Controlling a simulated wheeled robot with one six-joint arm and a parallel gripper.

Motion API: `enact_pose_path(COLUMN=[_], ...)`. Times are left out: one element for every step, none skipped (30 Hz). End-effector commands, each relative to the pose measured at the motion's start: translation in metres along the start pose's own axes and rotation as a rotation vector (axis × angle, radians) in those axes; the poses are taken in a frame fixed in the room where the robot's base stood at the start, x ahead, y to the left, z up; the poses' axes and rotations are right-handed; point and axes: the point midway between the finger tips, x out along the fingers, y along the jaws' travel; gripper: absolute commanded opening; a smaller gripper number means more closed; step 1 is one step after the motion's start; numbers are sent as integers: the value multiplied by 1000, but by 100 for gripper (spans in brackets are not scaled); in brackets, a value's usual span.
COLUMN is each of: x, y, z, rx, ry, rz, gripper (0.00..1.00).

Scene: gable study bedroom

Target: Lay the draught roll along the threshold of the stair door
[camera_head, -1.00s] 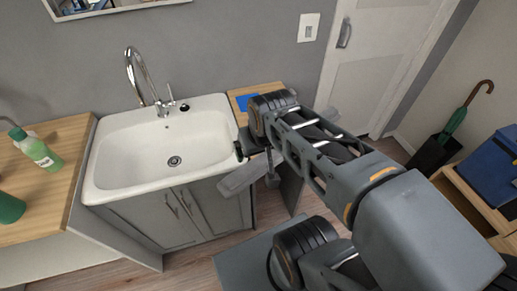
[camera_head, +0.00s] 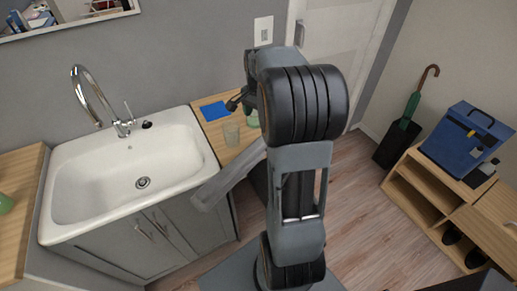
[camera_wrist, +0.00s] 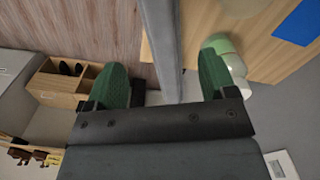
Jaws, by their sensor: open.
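A long grey bar, which looks like the draught roll (camera_head: 222,183), slants in front of the wooden worktop right of the sink. Its far part is hidden behind my arm. In the wrist view the grey roll (camera_wrist: 163,35) runs between the two green fingers of my gripper (camera_wrist: 163,68), which is open, with a gap on each side. I cannot tell how deep it sits between them. In the head view my arm hides most of the gripper. A white door (camera_head: 335,45) stands at the back; my arm covers part of its foot and I cannot make out its threshold.
The wooden worktop (camera_head: 213,98) holds a blue card (camera_head: 214,111), a clear glass (camera_head: 231,134) and a green cup (camera_head: 252,118). The white sink (camera_head: 90,185) is left. An umbrella stand (camera_head: 396,145) and low shelf (camera_head: 407,202) with a blue bag (camera_head: 462,140) are right. Floor between is clear.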

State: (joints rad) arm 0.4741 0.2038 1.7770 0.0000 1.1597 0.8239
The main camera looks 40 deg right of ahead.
Motion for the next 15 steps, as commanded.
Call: enact_pose_path(x=[7, 12, 19, 24, 30, 37, 43, 48, 54, 58, 63, 68, 71, 73, 76], y=[0, 0, 0, 1, 1, 0, 1, 0, 1, 1, 0, 0, 0, 0, 0], z=[1, 1, 1, 1, 1, 1, 1, 1, 2, 2, 1, 1, 1, 1, 1], rx=[11, 16, 19, 20, 19, 19, 18, 18, 17, 17, 17, 16, 16, 16, 16], ry=[-4, -4, -4, -5, -4, -4, -5, -4, -4, -4, -4, -4, -2, -2, -2], rz=[4, 5, 5, 6, 5, 5, 5, 5, 4, 4, 4, 4, 3, 3, 2], gripper=[78, 78, 78, 78, 78, 78, 78, 78, 78, 78, 78, 78, 78, 78, 78])
